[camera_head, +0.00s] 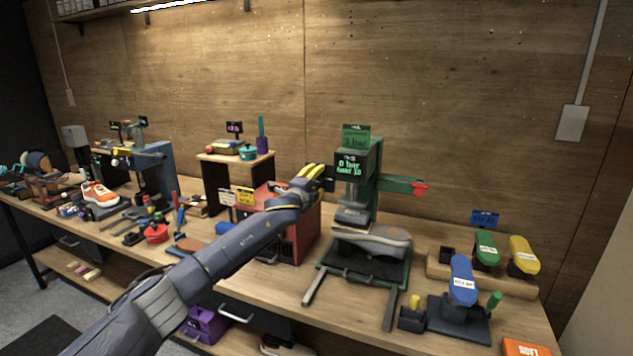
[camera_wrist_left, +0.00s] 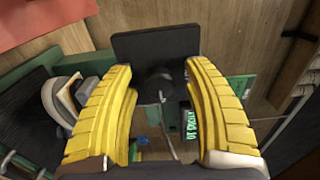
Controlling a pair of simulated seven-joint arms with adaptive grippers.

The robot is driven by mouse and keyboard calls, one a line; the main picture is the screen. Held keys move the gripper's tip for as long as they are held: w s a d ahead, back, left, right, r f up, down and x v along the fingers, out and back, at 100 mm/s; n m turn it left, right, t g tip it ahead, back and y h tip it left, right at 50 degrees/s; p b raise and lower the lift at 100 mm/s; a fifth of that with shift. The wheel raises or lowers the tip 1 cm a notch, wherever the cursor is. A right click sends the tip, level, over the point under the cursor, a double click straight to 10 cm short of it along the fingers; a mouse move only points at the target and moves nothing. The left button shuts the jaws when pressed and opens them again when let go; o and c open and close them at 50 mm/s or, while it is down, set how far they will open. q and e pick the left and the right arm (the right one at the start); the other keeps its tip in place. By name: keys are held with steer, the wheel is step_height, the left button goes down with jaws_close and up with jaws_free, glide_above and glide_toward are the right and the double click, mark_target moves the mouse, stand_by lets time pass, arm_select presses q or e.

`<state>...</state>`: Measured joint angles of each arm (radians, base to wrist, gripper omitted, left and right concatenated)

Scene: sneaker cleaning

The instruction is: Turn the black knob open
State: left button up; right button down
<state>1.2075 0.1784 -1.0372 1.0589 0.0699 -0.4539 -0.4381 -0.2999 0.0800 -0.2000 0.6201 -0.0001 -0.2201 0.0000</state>
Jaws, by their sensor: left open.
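A flat black plate (camera_wrist_left: 155,45) stands just beyond the fingertips. In the head view the gripper largely covers the knob. My right gripper is in neither view.
A red box (camera_head: 300,235) stands under my left forearm. A grey shoe sole (camera_head: 372,243) lies on the press's black bed. A red-tipped lever (camera_head: 418,188) sticks out right. Blue, green and yellow soles (camera_head: 524,254) stand at the bench's right.

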arm_select(q)
steer(key=shift+s, duration=0.1)
steer(key=v, duration=1.1)
steer(key=shift+s+a, duration=0.15)
steer(key=shift+s, duration=0.2)
steer(key=shift+f, duration=0.1)
